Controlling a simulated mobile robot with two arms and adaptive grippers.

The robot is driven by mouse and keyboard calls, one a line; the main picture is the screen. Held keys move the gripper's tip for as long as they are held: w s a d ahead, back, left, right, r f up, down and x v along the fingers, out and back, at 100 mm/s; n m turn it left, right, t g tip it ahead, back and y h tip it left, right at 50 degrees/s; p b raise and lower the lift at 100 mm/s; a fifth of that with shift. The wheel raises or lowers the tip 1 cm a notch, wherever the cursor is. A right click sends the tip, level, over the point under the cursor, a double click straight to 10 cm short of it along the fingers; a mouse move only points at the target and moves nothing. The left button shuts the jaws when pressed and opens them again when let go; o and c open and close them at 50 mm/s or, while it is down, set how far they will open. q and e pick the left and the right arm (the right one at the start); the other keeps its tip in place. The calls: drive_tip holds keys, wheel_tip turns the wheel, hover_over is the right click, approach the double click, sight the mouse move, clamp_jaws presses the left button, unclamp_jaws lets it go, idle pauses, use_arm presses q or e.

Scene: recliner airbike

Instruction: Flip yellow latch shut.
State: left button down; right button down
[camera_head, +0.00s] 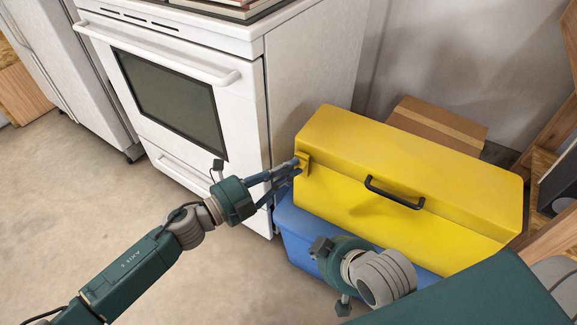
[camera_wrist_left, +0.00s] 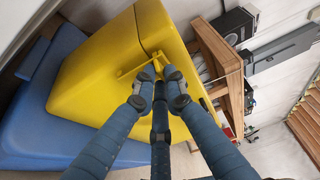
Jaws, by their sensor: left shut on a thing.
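A yellow toolbox (camera_head: 400,190) with a dark carry handle (camera_head: 394,193) on its front sits on a blue box (camera_head: 298,226). Its lid appears closed. A small yellow latch (camera_head: 303,161) sticks out near its left front corner; it also shows in the left wrist view (camera_wrist_left: 133,69), projecting from the lid seam. My left gripper (camera_head: 294,167) reaches the latch from the left. In the left wrist view its fingertips (camera_wrist_left: 160,80) are closed together on the latch's end. My right gripper (camera_head: 335,262) is in front of the blue box, its fingers not clearly visible.
A white oven (camera_head: 190,80) stands left of the toolbox, close to my left gripper. A cardboard box (camera_head: 437,125) lies behind the toolbox. Wooden shelving (camera_head: 550,135) stands at the right. The concrete floor (camera_head: 60,190) at the left is clear.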

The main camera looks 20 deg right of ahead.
idle(0.4)
use_arm(q)
drive_tip(key=c, duration=1.8)
unclamp_jaws()
drive_tip(key=v, duration=1.2)
drive_tip(key=shift+w, duration=0.1)
